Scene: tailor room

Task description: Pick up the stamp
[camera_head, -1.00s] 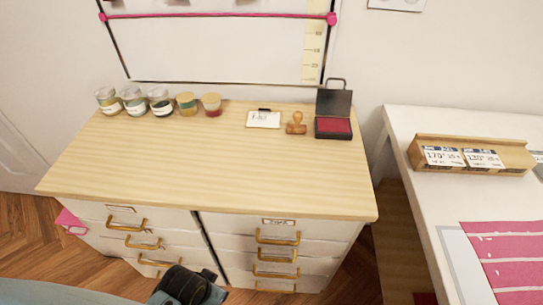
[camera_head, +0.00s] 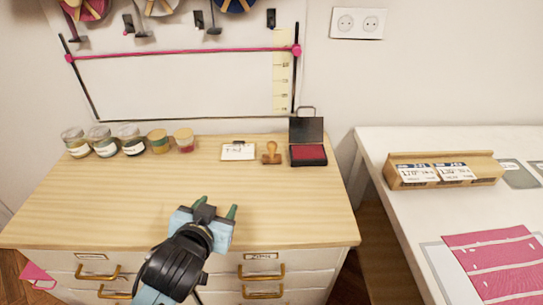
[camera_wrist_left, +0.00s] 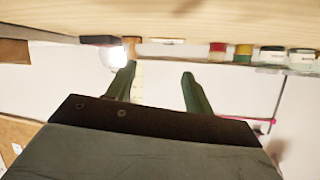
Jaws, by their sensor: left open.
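The stamp (camera_head: 271,153) is wooden with a rounded knob handle and stands upright at the back of the wooden dresser top (camera_head: 150,205). It stands between a small white card (camera_head: 238,150) and an open red ink pad (camera_head: 309,155). My left gripper (camera_head: 215,208) is open and empty over the front of the dresser top, nearer the camera and left of the stamp. In the left wrist view the picture is upside down; the open fingers (camera_wrist_left: 158,72) point toward the far edge, and the stamp (camera_wrist_left: 133,40) shows small. My right gripper is out of view.
Several small jars (camera_head: 130,140) stand in a row at the back left. A white table (camera_head: 400,225) at the right carries a wooden card holder (camera_head: 443,171) and pink fabric (camera_head: 490,260). The middle of the dresser top is clear.

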